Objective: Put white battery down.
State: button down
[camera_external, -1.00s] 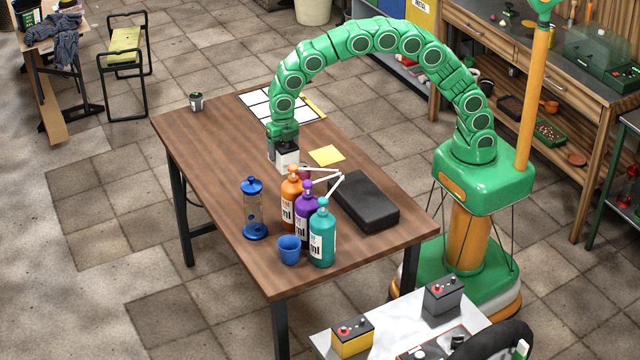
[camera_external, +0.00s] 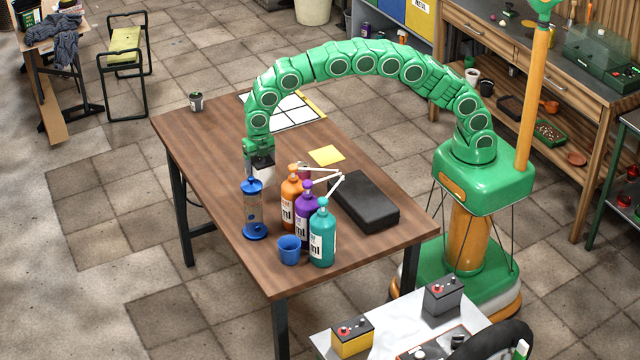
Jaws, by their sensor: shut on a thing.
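The white battery (camera_external: 264,174) has a black top and hangs upright below my gripper (camera_external: 258,156). My gripper is shut on it, over the wooden table (camera_external: 205,160). In this view the battery's lower left part is hidden behind the blue-capped clear cylinder (camera_external: 254,212). I cannot tell whether the battery touches the table top.
Orange (camera_external: 290,205), purple (camera_external: 305,225) and teal (camera_external: 322,240) bottles stand close by, with a blue cup (camera_external: 289,250) in front. A black case (camera_external: 364,201), a yellow note (camera_external: 326,156) and a white grid sheet (camera_external: 282,112) lie on the table. The table's left part is clear.

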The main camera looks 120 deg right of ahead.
jog(key=shift+w+d+f, duration=0.25)
jog(key=shift+w+f, duration=0.6)
jog(key=shift+f, duration=0.1)
jog(key=shift+w+d+f, duration=0.25)
jog(key=shift+w+f, duration=0.55)
jog(key=shift+f, duration=0.15)
jog(key=shift+w+f, duration=0.1)
jog(key=shift+w+f, duration=0.1)
jog(key=shift+f, duration=1.55)
jog(key=shift+f, duration=0.1)
grip_release()
